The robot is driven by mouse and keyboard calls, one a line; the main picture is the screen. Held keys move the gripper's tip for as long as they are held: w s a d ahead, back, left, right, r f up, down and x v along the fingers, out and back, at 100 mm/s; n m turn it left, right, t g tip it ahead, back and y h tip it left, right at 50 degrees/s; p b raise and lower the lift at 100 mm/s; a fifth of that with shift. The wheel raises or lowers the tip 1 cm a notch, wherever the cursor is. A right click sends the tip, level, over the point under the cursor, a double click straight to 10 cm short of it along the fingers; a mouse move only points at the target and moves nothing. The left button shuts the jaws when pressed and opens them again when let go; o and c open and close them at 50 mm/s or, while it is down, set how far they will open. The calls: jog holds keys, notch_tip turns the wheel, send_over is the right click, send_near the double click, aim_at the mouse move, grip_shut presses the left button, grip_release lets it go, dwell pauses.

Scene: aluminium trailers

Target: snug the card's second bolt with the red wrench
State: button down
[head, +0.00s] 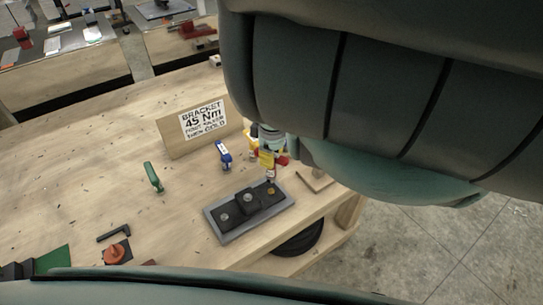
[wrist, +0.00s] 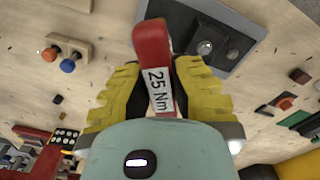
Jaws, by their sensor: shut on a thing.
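The red wrench (wrist: 152,60) is upright between the yellow fingers of my gripper (wrist: 158,88), which is shut on it; its label reads 25 Nm. In the head view my gripper (head: 268,157) is mostly hidden by my arm, above the right end of the dark bracket (head: 238,207). The bracket lies on a grey plate and carries a silvery bolt (head: 223,217) at left, one in the middle and a brass-coloured one (head: 271,190) at right. I cannot tell whether the wrench touches a bolt. The card (head: 203,119) reads BRACKET 45 Nm; its small lines are unclear.
A blue wrench (head: 224,155) and a green wrench (head: 153,177) stand on the bench behind and left of the bracket. A black hex key and an orange knob (head: 114,254) lie at front left. The bench's right edge is close to the bracket.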

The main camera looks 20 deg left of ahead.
aim_at(271, 171)
jog(key=shift+f+b, duration=2.65)
jog(key=shift+f, duration=0.4)
jog(key=shift+r, duration=0.15)
jog(key=shift+m, duration=0.5)
jog(key=m, duration=0.4)
jog(key=shift+m, duration=0.4)
jog(key=m, duration=0.3)
jog(key=shift+m+b, duration=0.4)
jog(key=shift+f+m+b, duration=0.3)
jog(key=shift+m+b, duration=0.2)
jog(key=shift+m, duration=0.5)
jog(key=m+b, duration=0.2)
jog(key=m, duration=0.1)
jog(key=shift+a, duration=0.1)
jog(key=shift+r+m, duration=0.25)
jog(key=shift+m, duration=0.65)
jog(key=m, duration=0.4)
jog(key=shift+m, duration=0.4)
jog(key=shift+r, duration=0.1)
notch_tip(271, 171, up, 6)
jog(key=p, duration=0.7)
jog(key=shift+r, duration=0.25)
